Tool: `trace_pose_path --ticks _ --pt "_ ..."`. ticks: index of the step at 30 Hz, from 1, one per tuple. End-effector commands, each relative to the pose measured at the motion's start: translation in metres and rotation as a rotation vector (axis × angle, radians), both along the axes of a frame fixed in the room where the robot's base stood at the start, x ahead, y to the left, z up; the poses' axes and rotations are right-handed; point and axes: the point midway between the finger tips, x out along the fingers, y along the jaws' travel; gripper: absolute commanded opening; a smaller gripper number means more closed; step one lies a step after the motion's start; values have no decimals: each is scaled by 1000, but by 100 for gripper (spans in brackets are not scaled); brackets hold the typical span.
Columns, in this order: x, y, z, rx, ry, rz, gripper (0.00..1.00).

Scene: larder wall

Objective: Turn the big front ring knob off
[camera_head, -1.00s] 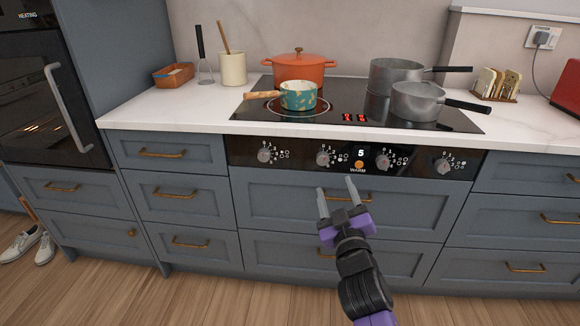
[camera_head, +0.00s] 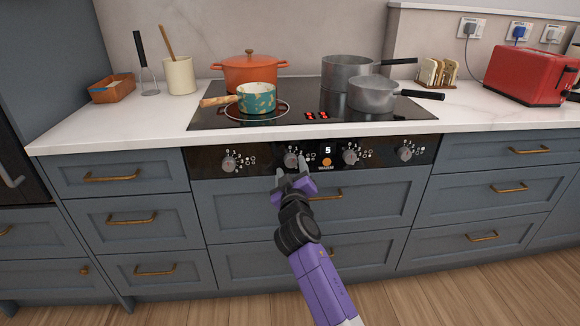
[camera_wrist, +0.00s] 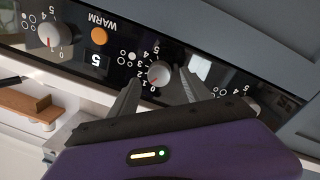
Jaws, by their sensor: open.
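The black control panel (camera_head: 318,152) carries a row of several silver knobs. My gripper (camera_head: 291,167) is open just in front of the second knob from the left (camera_head: 291,160). In the wrist view, which is upside down, this knob (camera_wrist: 158,73) lies between the spread fingertips of my gripper (camera_wrist: 160,80); contact cannot be told. It has a red mark and a number scale; its exact setting is unclear. Other knobs are the far-left one (camera_head: 230,161), one right of the display (camera_head: 350,157) and the far-right one (camera_head: 405,153). A display (camera_head: 327,150) reads 5.
A teal pot (camera_head: 257,98) stands on the hob (camera_head: 212,117) at the front left. An orange pot (camera_head: 250,72) and two grey pans (camera_head: 372,93) stand there too. Red digits (camera_head: 316,115) glow on the hob. Drawers with brass handles (camera_head: 326,196) lie below the panel.

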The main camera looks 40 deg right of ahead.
Motion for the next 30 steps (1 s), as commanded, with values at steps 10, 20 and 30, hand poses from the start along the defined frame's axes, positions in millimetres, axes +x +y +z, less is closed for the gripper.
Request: trace_pose_path --ticks 10,20,30 --pt "18 -14 0 -1 -1 1 57" --pt "18 -13 0 -1 0 1 27" --pt "18 -13 0 -10 7 1 0"
